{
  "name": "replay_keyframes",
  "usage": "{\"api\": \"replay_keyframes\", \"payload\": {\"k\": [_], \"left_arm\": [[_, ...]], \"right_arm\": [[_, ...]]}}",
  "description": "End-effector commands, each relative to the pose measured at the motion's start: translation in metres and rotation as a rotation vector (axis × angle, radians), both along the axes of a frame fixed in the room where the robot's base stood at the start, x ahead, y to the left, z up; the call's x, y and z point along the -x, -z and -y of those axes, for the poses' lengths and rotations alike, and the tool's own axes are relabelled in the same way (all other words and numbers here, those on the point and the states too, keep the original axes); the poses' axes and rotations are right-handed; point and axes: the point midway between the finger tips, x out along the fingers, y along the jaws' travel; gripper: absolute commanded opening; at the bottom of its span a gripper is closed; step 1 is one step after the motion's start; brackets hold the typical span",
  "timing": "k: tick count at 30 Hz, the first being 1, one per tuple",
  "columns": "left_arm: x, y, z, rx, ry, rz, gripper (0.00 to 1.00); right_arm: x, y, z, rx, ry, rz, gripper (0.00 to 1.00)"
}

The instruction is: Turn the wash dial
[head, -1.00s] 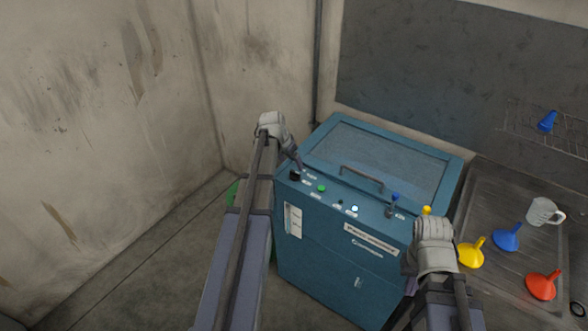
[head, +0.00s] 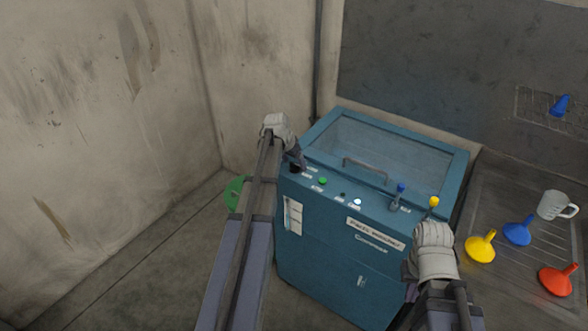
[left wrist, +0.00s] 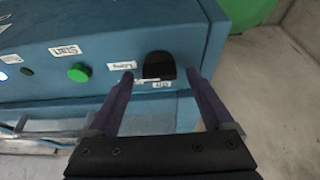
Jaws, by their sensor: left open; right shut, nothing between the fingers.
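The wash dial, a black knob (left wrist: 159,66), sits near the end of the blue parts washer's (head: 335,235) top panel. In the left wrist view it lies between and just beyond the tips of my left gripper (left wrist: 160,76), with labels beside it. The left gripper is open, one finger on each side of the dial; I cannot tell whether either touches it. In the head view the left gripper (head: 298,166) points down at the dial, largely covering it. My right gripper is at the washer's right front; its fingers are hidden behind the wrist in the head view.
A drain board at right holds yellow (head: 480,248), blue (head: 517,231) and red (head: 556,281) funnels and a mug (head: 555,205).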

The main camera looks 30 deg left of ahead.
Motion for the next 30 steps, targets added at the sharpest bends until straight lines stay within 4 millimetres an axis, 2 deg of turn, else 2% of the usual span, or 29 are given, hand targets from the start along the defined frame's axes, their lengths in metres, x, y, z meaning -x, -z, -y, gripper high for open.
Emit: {"api": "replay_keyframes", "payload": {"k": [1,10,30], "left_arm": [[-0.0015,0.0047,0.0000,0.000,0.000,0.000,0.85],[-0.0018,0.0036,0.0002,0.000,0.000,0.000,0.83],[-0.0017,0.0038,0.0001,0.000,0.000,0.000,0.07]], "right_arm": [[0.0000,0.0047,0.0000,0.000,0.000,0.000,0.00],[0.0000,0.0036,0.0000,0.000,0.000,0.000,0.00],[0.0000,0.0037,0.0000,0.000,0.000,0.000,0.00]]}}
